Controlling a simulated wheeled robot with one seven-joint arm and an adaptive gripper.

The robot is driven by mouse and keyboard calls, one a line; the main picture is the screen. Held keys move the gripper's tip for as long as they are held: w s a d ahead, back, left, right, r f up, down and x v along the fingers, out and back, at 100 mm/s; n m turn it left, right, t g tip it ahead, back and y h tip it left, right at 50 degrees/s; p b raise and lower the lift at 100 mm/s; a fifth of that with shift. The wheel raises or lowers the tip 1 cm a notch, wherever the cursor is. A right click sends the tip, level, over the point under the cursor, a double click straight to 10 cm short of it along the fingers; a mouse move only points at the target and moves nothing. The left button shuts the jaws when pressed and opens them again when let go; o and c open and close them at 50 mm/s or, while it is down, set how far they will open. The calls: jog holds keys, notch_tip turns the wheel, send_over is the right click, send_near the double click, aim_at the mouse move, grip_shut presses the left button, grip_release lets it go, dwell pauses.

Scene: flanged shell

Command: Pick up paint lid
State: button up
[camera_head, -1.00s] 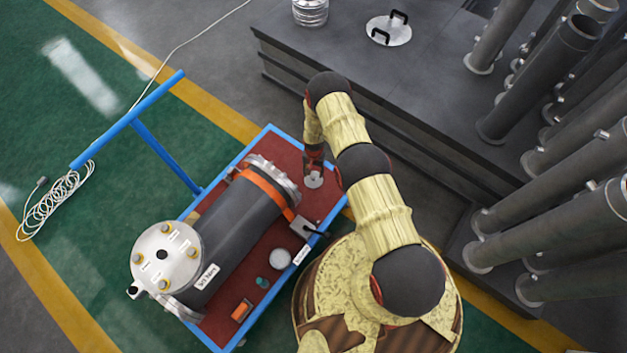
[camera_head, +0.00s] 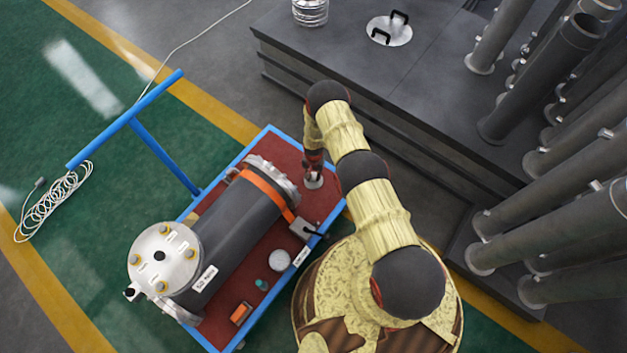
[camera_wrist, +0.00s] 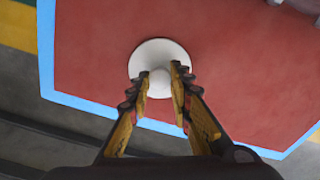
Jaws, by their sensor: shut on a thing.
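The paint lid (camera_wrist: 160,50) is a white round disc with a rounded knob in its middle. It is over the red cart top near a corner with a blue edge. In the head view the lid (camera_head: 314,183) shows at the far right end of the cart, below my gripper (camera_head: 314,171). In the wrist view my gripper (camera_wrist: 162,76) has its two fingers on either side of the knob and is shut on it. I cannot tell whether the lid touches the cart or is slightly raised.
The blue-edged cart (camera_head: 322,215) carries a large dark flanged cylinder (camera_head: 238,228) left of my gripper. A white round item (camera_head: 280,260), a small green item (camera_head: 262,284) and an orange item (camera_head: 241,313) lie nearer. A dark platform (camera_head: 345,60) with upright pipes stands right.

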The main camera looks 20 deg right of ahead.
grip_shut()
jog(key=shift+r, duration=0.15)
